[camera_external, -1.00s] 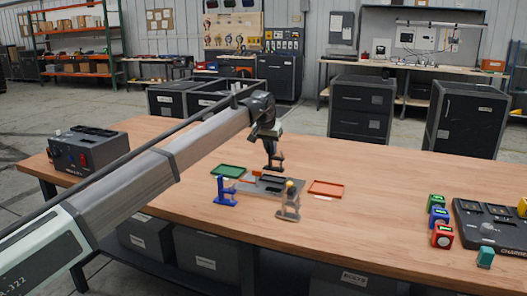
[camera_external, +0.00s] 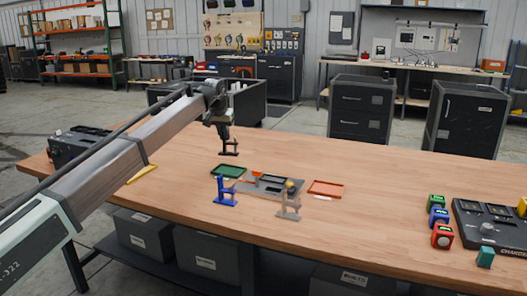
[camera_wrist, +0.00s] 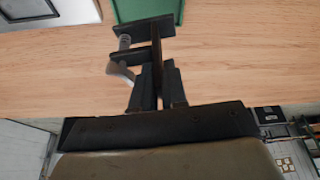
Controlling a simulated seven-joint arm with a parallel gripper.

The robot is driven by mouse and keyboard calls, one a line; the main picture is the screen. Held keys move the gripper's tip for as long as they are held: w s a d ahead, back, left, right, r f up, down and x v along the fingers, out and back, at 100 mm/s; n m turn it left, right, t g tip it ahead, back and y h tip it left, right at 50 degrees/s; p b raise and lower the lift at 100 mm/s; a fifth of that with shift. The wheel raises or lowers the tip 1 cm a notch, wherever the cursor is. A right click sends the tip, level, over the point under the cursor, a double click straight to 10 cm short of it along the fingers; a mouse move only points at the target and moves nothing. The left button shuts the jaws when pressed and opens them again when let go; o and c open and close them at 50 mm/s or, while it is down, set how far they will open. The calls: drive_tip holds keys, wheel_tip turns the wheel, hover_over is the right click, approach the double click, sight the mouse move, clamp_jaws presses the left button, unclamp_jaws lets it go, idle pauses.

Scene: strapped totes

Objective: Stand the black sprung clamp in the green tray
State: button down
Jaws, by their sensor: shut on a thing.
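The black sprung clamp (camera_external: 230,149) is held in the air by my gripper (camera_external: 224,134), above the table and a little behind the green tray (camera_external: 228,171). In the wrist view the clamp (camera_wrist: 140,40) stretches out from my shut gripper (camera_wrist: 165,85), with a silver spring and lever on its left side. The green tray shows at the top of the wrist view (camera_wrist: 165,10), partly hidden by the clamp's end. The tray looks empty in the external view.
A blue clamp (camera_external: 225,192) and a grey clamp (camera_external: 290,203) stand in front of a grey fixture plate (camera_external: 262,186) with an orange part. An orange tray (camera_external: 326,189) lies to the right. Coloured blocks and a charger (camera_external: 490,225) sit at far right.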

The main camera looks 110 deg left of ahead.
sight(225, 150)
drive_tip(key=shift+s+d+f, duration=0.15)
drive_tip(key=shift+s+f, duration=0.25)
drive_tip(key=shift+s, duration=0.15)
drive_tip(key=shift+w+m, duration=0.3)
drive_tip(key=shift+w+a+r+m+t, duration=0.1)
drive_tip(key=shift+a+m+t, duration=0.1)
drive_tip(key=shift+m+t, duration=0.15)
drive_tip(key=shift+m, duration=0.25)
drive_tip(key=shift+f, duration=1.75)
drive_tip(key=shift+f, duration=1.55)
drive_tip(key=c, duration=1.1)
unclamp_jaws()
